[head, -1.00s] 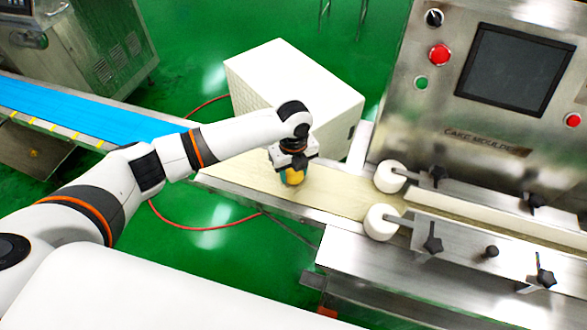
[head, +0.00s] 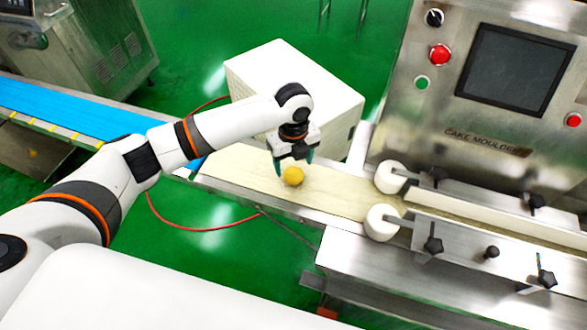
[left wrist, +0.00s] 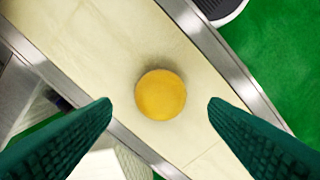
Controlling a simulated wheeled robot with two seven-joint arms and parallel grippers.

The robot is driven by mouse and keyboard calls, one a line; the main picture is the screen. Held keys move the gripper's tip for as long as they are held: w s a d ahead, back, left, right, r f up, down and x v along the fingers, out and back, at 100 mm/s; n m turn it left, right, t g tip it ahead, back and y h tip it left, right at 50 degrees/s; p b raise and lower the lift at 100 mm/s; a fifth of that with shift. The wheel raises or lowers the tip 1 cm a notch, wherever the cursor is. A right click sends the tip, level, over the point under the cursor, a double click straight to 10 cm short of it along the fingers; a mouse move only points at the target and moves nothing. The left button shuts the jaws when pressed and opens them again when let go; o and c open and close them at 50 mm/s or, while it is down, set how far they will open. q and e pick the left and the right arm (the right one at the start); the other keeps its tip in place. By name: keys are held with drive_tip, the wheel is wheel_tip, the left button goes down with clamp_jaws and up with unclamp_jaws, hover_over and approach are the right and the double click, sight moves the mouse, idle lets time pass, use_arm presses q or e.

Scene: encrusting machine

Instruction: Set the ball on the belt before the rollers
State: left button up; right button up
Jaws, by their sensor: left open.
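The yellow ball (head: 293,175) rests on the cream belt (head: 240,172), to the left of the two white rollers (head: 390,177). In the left wrist view the ball (left wrist: 160,95) lies on the belt (left wrist: 110,45) between the metal side rails, apart from both fingers. My left gripper (head: 292,162) is open just above and behind the ball. Its green fingers (left wrist: 160,108) stand wide on either side of the ball in the wrist view. My right gripper is not in view.
The cake moulder machine (head: 500,80), with a dark screen and buttons, stands at the right. A white cabinet (head: 290,80) stands behind the belt. A blue conveyor (head: 80,110) lies at the left. The belt between the ball and the rollers is clear.

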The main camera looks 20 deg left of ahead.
use_arm(q)
wheel_tip(320, 180, up, 8)
drive_tip(key=shift+f, duration=0.15)
idle(0.3)
